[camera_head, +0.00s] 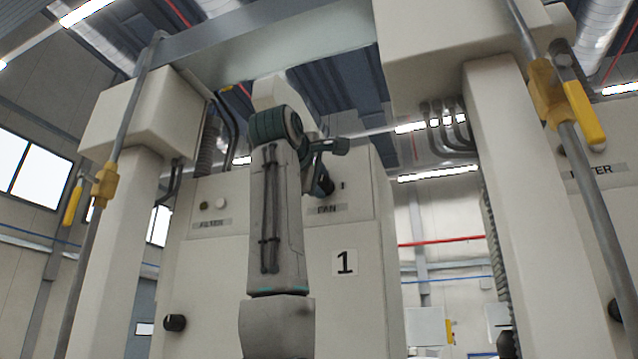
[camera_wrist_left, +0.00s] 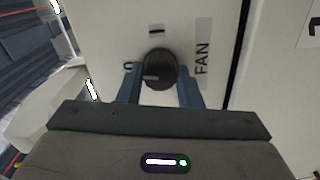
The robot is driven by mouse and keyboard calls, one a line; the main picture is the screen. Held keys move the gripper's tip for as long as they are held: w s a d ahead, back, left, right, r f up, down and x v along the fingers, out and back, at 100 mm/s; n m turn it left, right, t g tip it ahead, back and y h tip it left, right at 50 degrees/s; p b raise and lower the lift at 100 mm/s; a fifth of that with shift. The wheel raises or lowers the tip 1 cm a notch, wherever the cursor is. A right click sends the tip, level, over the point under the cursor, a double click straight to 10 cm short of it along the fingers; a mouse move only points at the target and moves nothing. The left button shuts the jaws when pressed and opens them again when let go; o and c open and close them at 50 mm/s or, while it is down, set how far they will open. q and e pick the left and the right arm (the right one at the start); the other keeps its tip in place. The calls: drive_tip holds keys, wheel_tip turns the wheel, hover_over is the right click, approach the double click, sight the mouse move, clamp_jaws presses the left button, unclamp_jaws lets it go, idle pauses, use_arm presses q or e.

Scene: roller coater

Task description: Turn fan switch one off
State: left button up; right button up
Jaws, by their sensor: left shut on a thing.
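The fan switch (camera_wrist_left: 158,66) is a round dark knob on a cream panel. In the left wrist view, the FAN label (camera_wrist_left: 203,58) is to its right, an "I" mark (camera_wrist_left: 155,29) above it and an "O" mark (camera_wrist_left: 128,65) to its left. A lighter mark on the knob's face lies towards the "O" side. My left gripper (camera_head: 323,178) is shut on the knob, one finger on each side. In the head view, the gripper largely hides the knob above the FAN label (camera_head: 327,209). My right gripper is not in view.
The cream cabinet carries a "1" sign (camera_head: 345,262), another labelled switch (camera_head: 220,203) and a black knob (camera_head: 175,322) lower left. Posts stand on both sides, with grey pipes and yellow-handled valves (camera_head: 582,112). A beam (camera_head: 270,40) crosses overhead.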

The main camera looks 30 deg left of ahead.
use_arm(q)
drive_tip(key=shift+n, duration=1)
drive_tip(key=o, duration=1)
drive_tip(key=shift+f, duration=0.1)
drive_tip(key=b+v, duration=0.5)
drive_tip(key=v, duration=0.5)
drive_tip(key=shift+s+b, duration=0.35)
